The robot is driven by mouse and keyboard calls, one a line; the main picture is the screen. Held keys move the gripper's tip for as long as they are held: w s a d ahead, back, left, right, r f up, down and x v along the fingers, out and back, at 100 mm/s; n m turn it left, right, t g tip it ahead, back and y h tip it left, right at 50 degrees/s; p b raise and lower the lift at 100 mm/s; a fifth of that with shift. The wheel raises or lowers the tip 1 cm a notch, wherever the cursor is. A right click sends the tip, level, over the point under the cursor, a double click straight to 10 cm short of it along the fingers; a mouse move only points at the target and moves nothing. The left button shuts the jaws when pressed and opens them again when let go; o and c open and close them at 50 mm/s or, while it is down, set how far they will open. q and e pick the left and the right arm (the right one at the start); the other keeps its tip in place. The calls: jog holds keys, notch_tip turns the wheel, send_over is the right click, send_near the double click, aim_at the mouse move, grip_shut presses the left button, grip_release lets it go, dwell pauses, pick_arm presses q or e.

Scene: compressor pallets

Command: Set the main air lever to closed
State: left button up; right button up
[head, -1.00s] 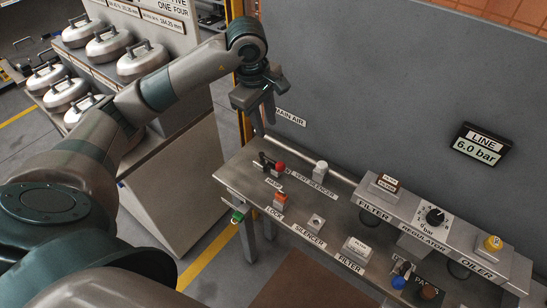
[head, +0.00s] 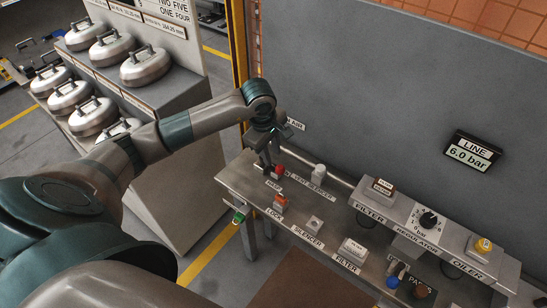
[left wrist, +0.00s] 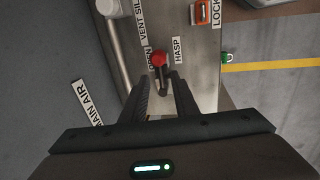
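The main air lever has a red knob (head: 279,169) and stands at the left end of the steel bench. In the left wrist view the knob (left wrist: 159,58) is beside a label reading OPEN, partly hidden, and its dark bar runs back between my fingers. My left gripper (head: 267,160) is lowered over the lever from above, just left of the knob. In the left wrist view its two fingers (left wrist: 163,90) are apart, one on each side of the lever's bar; I cannot tell whether they touch it. The MAIN AIR label (left wrist: 87,102) is on the wall panel. My right gripper is not in view.
Close by are the orange lock (head: 280,203), the vent silencer (head: 318,174) and a green padlock (head: 238,217) at the bench edge. The filter, regulator and oiler block (head: 428,220) stands to the right. The line display (head: 472,152) reads 6.0 bar.

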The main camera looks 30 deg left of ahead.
aim_at(274, 166)
pick_arm(q)
jog(key=shift+w+f+p, duration=0.2)
jog(key=shift+f, duration=0.65)
jog(key=shift+w+f+p, duration=0.15)
jog(key=shift+f+p, duration=0.1)
jog(key=shift+f, duration=0.6)
jog(key=shift+w+f+p, duration=0.2)
jog(key=shift+f, duration=0.65)
grip_shut()
